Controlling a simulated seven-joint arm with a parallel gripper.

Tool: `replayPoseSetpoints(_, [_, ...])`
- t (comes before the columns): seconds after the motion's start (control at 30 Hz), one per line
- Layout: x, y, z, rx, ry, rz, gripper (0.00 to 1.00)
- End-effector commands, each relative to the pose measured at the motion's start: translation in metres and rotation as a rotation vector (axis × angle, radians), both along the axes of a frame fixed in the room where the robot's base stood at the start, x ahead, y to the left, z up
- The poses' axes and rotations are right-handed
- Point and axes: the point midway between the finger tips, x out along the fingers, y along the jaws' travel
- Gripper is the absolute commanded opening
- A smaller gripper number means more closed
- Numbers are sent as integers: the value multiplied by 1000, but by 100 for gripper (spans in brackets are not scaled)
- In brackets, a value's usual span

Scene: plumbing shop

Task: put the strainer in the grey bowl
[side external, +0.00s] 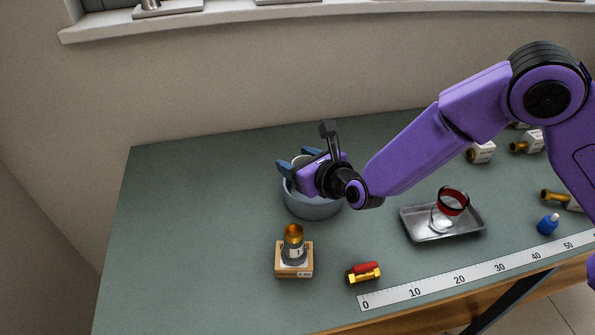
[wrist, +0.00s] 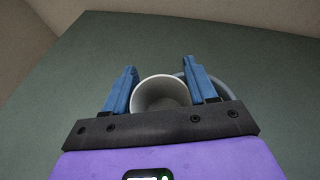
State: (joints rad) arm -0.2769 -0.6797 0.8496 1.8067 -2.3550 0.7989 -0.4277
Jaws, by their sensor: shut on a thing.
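The grey bowl (side external: 312,208) stands toward the back left of the bench in the side view. Its curved grey rim also shows behind the right finger in the wrist view (wrist: 228,87). My gripper (side external: 297,163) is over the bowl, its blue fingers shut on a pale, hollow, cup-shaped piece (wrist: 160,92). The piece sits between the two fingers (wrist: 164,88), its round opening facing the wrist camera. I cannot tell for sure that it is the strainer. My gripper hides much of it and part of the bowl's opening in the side view.
A small box (side external: 294,270) with an amber-topped item on it stands in front of the bowl. A brass fitting with a red part (side external: 364,273) lies nearby. A metal tray (side external: 423,236) holds a red-rimmed item (side external: 453,201). The bench's left side is clear.

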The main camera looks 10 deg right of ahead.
Motion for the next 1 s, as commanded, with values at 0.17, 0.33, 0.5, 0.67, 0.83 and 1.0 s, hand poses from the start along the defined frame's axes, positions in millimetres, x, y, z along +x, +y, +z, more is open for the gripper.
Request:
replayPoseSetpoints(0.17, [1, 1, -25, -4, 2, 1, 28])
replayPoseSetpoints(0.33, [2, 1, -33, 0, 1, 0, 28])
replayPoseSetpoints(0.5, [2, 1, -33, 1, 0, 0, 28])
replayPoseSetpoints(0.67, [2, 1, -35, 0, 1, 0, 28])
replayPoseSetpoints(0.83, [2, 1, -40, 0, 1, 0, 28])
replayPoseSetpoints(1.0, [2, 1, -44, 0, 0, 0, 28])
